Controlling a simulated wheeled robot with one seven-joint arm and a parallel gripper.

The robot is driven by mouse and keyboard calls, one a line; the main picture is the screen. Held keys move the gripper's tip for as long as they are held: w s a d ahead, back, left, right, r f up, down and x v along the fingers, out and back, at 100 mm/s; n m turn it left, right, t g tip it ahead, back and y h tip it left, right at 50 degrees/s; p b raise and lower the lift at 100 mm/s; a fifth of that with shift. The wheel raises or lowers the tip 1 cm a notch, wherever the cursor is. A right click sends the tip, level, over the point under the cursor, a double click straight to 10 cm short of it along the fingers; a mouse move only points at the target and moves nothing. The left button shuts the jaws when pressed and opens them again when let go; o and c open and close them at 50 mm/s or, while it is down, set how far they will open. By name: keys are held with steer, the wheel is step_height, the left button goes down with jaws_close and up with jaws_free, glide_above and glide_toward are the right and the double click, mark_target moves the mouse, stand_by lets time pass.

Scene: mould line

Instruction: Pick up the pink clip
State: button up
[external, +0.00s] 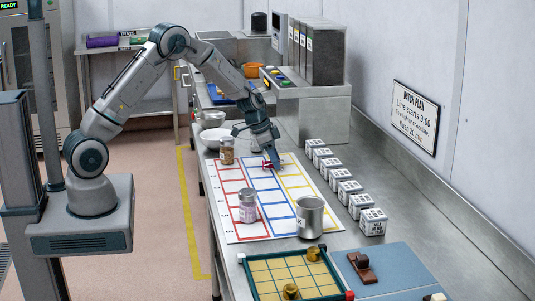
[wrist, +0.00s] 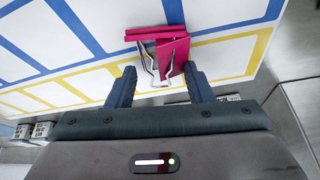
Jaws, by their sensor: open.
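The pink clip (wrist: 160,35) is a binder clip with silver wire handles, seen in the wrist view on the white mat near blue and yellow outlines. In the external view the clip (external: 267,164) is a small pink-red patch, partly hidden by my gripper (external: 272,158). In the wrist view my gripper (wrist: 160,68) is open, with one finger on each side of the wire handles. The pink body lies just beyond the fingertips. I cannot tell whether the fingers touch the clip.
The mat (external: 232,232) has red, blue and yellow outlined cells. A brown-filled jar (external: 227,150), a pinkish jar (external: 248,206) and a metal can (external: 311,217) stand on it. Several white cubes (external: 349,192) line its right side. A green-framed tray (external: 258,293) is in front.

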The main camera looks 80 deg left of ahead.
jaws_close()
steer(key=shift+r, duration=0.1)
